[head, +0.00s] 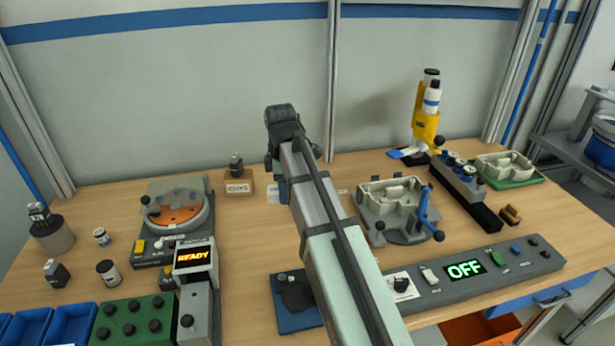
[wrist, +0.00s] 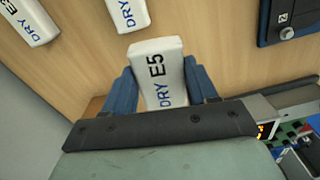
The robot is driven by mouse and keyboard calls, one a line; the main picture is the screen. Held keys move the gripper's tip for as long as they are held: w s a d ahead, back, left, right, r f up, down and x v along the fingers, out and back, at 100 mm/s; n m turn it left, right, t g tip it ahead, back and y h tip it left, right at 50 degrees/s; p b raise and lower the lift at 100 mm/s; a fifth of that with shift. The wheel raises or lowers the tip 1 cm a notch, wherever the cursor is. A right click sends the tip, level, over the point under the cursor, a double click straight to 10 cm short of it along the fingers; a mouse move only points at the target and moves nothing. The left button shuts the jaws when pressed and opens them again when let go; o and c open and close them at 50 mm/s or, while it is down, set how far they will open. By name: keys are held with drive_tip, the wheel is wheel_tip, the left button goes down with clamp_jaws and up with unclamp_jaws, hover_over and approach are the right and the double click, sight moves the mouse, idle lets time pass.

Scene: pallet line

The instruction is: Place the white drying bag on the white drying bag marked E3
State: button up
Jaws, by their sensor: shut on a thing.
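My gripper (wrist: 160,76) is shut on a white drying bag (wrist: 158,60) marked DRY E5, with a blue finger on each side of it. How high the bag is above the table cannot be told. The white drying bag marked E3 (wrist: 30,22) lies on the wooden table at the upper left of the wrist view, partly cut off by the frame edge and apart from the held bag. Another white bag (wrist: 130,13) marked DRY lies at the top edge, its number cut off. In the head view my arm hides the held bag.
A fixture with a blue handle (head: 395,203) stands right of my arm, with a control panel reading OFF (head: 470,270) in front. A round orange-plated device (head: 178,212) and a READY display (head: 195,257) stand left. Bare table (head: 245,235) lies between them and my arm.

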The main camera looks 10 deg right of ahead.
drive_tip(key=w+d+r, duration=0.2)
drive_tip(key=w+d, duration=0.4)
drive_tip(key=w, duration=0.3)
drive_tip(key=w+d+r, duration=0.1)
drive_tip(key=w+d, duration=0.5)
drive_tip(key=w, duration=0.4)
drive_tip(key=shift+n, duration=0.9)
drive_tip(key=shift+s+f, duration=0.15)
drive_tip(key=shift+f, duration=2.3)
drive_tip(key=shift+s+f, duration=0.1)
drive_tip(key=shift+f, duration=2.3)
drive_tip(key=shift+f, duration=0.15)
drive_tip(key=o, duration=1.1)
drive_tip(key=shift+c, duration=0.2)
wheel_tip(320, 180, up, 12)
